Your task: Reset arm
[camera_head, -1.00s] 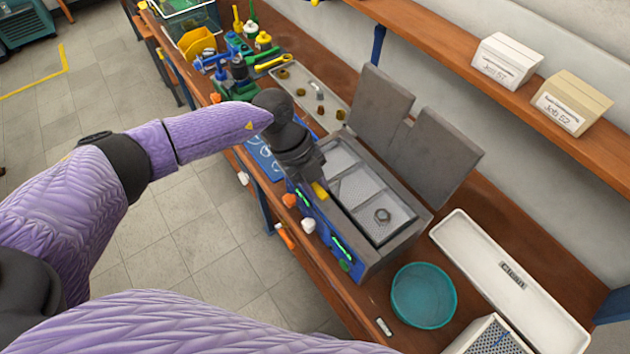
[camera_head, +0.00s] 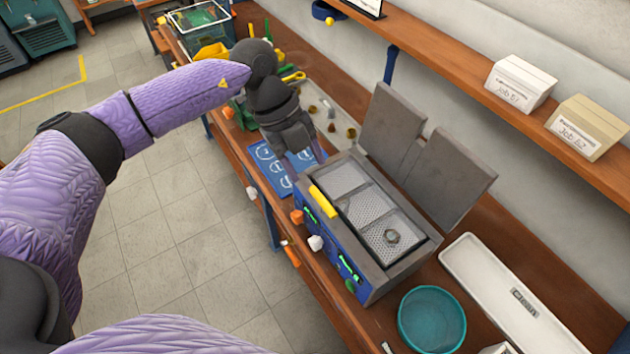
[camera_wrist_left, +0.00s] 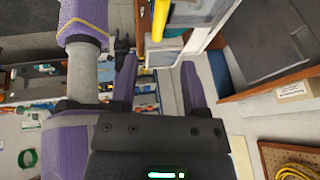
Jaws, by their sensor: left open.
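My left gripper (camera_head: 300,150) hangs at the far left end of the grey box (camera_head: 425,252), beside the blue outlined mat (camera_head: 272,172). Its jaws are partly hidden in the head view. In the left wrist view my left gripper (camera_wrist_left: 160,78) shows two fingers well apart, with nothing held between them. The box has a blue front, two raised grey lids (camera_head: 450,177) and mesh compartments. A yellow handle (camera_head: 323,202) sits at the box's front edge. My right gripper is not seen.
A teal bowl (camera_head: 432,318) and a long white "Clean" tray (camera_head: 475,265) stand near the box. A pale tray (camera_head: 345,105) with small brass parts lies behind the gripper. Two job boxes (camera_head: 520,84) stand on the shelf. Floor on the left is clear.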

